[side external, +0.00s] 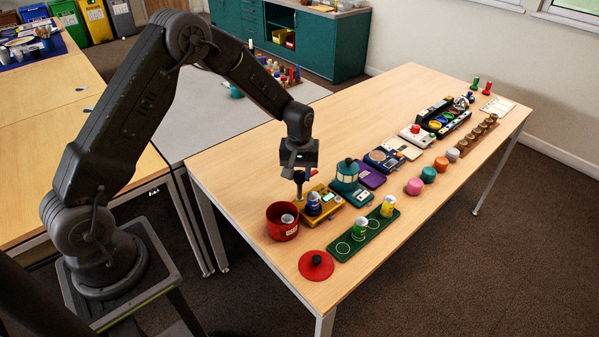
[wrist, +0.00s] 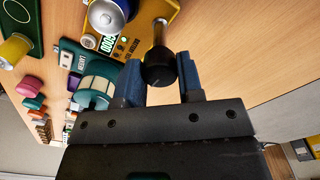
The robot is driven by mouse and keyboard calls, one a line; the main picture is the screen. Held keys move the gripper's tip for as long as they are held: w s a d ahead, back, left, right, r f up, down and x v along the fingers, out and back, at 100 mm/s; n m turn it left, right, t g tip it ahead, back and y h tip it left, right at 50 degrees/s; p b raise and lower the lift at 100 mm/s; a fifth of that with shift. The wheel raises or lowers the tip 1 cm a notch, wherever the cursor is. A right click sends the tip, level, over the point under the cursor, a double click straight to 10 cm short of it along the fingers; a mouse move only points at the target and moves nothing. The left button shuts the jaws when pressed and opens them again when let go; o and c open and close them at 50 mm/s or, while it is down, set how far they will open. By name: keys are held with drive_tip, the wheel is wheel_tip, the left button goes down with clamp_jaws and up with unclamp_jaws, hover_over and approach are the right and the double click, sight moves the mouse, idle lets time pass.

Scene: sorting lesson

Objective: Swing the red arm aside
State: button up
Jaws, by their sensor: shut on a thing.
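A yellow device (side external: 322,209) with a small display stands near the table's front left; it also shows in the wrist view (wrist: 165,12). A black ball knob (wrist: 159,70) on a thin stem rises from its edge. My gripper (side external: 299,176) is above that edge, and in the wrist view its blue fingers (wrist: 160,88) are closed on either side of the knob. A blue-and-silver can (wrist: 108,14) stands on the device, close to the stem. I cannot make out a clearly red arm; the stem's colour looks dark or yellowish.
A red pot (side external: 283,222) holding a can is left of the device. A red lid (side external: 316,266) and a green tray (side external: 352,246) with two cans are in front. A teal lantern-like device (side external: 345,188) is close on the right. Bare table lies behind.

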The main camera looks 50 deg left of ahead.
sight(299, 173)
idle(0.4)
drive_tip(key=o, duration=0.9)
wheel_tip(299, 173, up, 14)
drive_tip(key=shift+f, duration=0.1)
idle(0.3)
